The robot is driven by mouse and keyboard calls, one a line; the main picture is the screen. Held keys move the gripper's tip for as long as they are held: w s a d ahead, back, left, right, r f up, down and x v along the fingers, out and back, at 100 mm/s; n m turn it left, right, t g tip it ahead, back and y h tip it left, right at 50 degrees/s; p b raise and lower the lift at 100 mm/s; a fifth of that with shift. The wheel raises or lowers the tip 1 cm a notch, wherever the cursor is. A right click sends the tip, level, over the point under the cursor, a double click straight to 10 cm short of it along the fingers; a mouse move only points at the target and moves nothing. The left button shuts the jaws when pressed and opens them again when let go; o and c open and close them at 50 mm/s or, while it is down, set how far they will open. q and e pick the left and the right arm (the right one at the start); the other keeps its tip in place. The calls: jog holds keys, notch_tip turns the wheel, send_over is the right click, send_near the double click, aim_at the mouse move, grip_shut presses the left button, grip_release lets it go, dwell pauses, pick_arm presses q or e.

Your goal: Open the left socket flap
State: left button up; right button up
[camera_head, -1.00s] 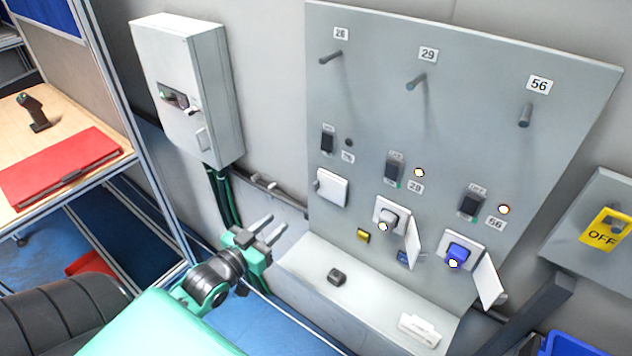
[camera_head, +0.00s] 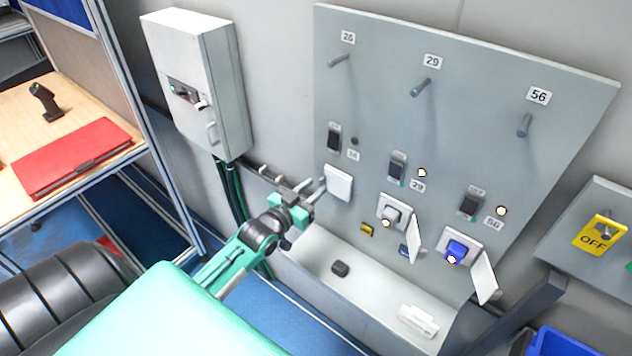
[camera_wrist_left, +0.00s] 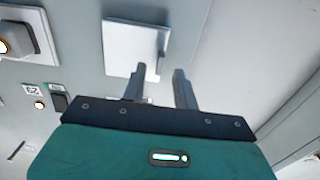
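The left socket flap (camera_head: 338,183) is a white square cover, closed, at the lower left of the grey panel, under label 26. It also shows in the left wrist view (camera_wrist_left: 130,42). My left gripper (camera_head: 312,184) is at the left edge of the flap, its two fingers apart with nothing between them. In the left wrist view the gripper (camera_wrist_left: 158,74) has one fingertip over the flap's lower edge and the other beside its side. I cannot tell whether they touch. My right gripper is not in view.
A ledge (camera_head: 375,290) below holds a small black object (camera_head: 340,268) and a white one (camera_head: 418,321). A grey cabinet (camera_head: 195,85) is at the left.

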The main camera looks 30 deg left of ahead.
pick_arm(q)
jog(key=shift+w, duration=0.95)
grip_shut()
jog(key=shift+d, duration=0.1)
